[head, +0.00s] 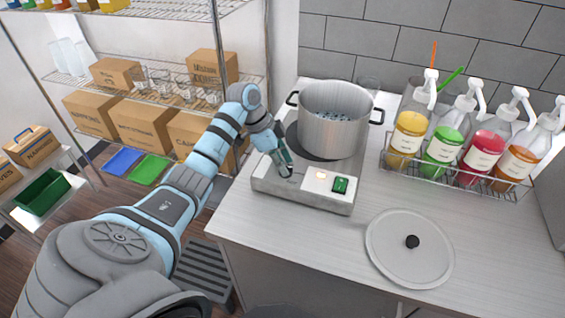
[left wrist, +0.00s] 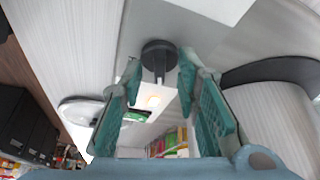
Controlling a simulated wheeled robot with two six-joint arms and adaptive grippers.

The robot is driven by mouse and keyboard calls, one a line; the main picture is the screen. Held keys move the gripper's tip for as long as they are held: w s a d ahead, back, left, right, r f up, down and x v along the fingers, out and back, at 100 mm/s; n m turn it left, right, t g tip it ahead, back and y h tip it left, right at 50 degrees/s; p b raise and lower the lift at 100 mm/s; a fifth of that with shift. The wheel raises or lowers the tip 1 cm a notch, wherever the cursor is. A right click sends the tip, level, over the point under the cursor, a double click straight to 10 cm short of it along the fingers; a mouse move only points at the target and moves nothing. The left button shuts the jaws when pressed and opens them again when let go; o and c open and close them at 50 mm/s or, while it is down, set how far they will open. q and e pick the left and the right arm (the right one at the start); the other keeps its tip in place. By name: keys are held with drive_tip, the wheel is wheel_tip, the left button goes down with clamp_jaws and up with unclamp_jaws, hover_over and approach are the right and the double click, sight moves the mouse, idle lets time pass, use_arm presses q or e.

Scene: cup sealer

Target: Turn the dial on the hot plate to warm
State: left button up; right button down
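The hot plate (head: 312,197) is a pale metal box on the counter, with a glowing amber light (head: 321,175) and a green switch (head: 340,185) on its front part. My left gripper (head: 286,168) reaches down to the left part of this panel and mostly hides the dial in the head view. In the left wrist view the dial (left wrist: 158,50) is a dark round knob with a raised ridge. The two teal fingers (left wrist: 160,70) stand apart on either side of it; I cannot tell whether they touch it. The dial's setting marks are not readable. My right gripper is not in view.
A metal pot (head: 333,125) with two dark handles stands on the hot plate, close behind my left gripper. A rack of pump bottles (head: 458,170) stands to the right. A round lid (head: 409,262) lies on the counter. Bare counter lies in front of the hot plate.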

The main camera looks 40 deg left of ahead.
use_arm(q)
drive_tip(key=v, duration=1.1)
drive_tip(key=shift+r, duration=0.3)
drive_tip(key=shift+s+a, duration=0.1)
drive_tip(key=shift+s, duration=0.05)
